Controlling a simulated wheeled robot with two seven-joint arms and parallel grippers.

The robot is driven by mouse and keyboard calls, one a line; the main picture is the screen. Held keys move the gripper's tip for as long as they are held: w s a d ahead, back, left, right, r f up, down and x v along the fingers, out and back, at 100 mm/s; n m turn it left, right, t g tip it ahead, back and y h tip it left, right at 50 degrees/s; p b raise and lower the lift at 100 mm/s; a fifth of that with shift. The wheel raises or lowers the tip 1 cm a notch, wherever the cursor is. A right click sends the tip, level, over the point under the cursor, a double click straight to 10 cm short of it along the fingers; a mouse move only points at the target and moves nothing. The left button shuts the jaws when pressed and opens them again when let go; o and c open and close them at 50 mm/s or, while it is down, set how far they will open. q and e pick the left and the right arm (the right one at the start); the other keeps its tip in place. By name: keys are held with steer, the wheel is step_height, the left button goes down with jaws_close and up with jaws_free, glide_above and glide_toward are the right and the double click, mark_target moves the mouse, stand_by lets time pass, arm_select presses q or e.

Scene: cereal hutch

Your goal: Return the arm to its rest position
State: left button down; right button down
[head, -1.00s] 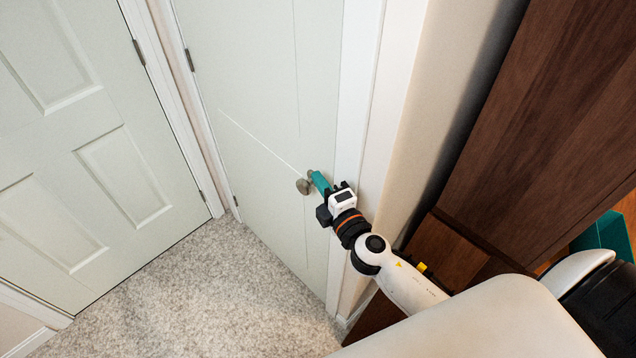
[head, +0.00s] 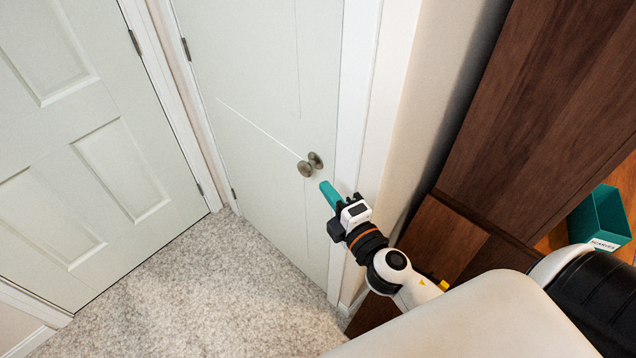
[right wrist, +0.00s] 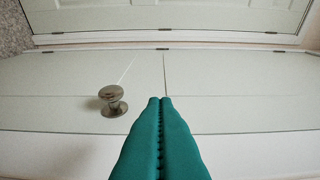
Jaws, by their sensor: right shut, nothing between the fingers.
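My right gripper (head: 325,187) has teal fingers that are shut with nothing between them. It is in front of the pale closet door (head: 255,85), just below and apart from the round metal knob (head: 306,168). In the right wrist view the shut fingers (right wrist: 160,102) point toward the door, and the knob (right wrist: 111,100) stands to their left, untouched. The door looks closed in its frame. My left gripper is not in view.
A second white panelled door (head: 90,150) stands at the left. Speckled carpet (head: 210,290) lies clear below. A dark wooden cabinet (head: 540,100) rises at the right, with a teal labelled bin (head: 600,218) on an orange-brown shelf. White door trim (head: 355,100) stands beside my right arm.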

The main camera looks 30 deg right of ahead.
steer(key=s+d+f+m+g, duration=0.1)
steer(key=s+f+m+g, duration=0.15)
steer(key=f, duration=0.85)
steer(key=s+d+f+m+g+h, duration=0.1)
steer(key=s+f+m+g, duration=0.2)
steer(key=f, duration=0.7)
steer(key=s+d+f+m+g, duration=0.1)
steer(key=s+f+m+g, duration=0.2)
steer(key=f, duration=0.8)
steer(key=s+a+f+m+g, duration=0.1)
steer(key=s+f+m+g, duration=0.3)
steer(key=s+f, duration=0.6)
steer(key=s+a+f+m+g, duration=0.1)
steer(key=s+f+m+g, duration=0.2)
steer(key=s+f, duration=0.8)
steer(key=s+g, duration=0.1)
steer(key=s, duration=0.5)
steer(key=shift+s+m+b, duration=0.35)
steer(key=shift+a+g, duration=0.1)
steer(key=shift+g, duration=0.15)
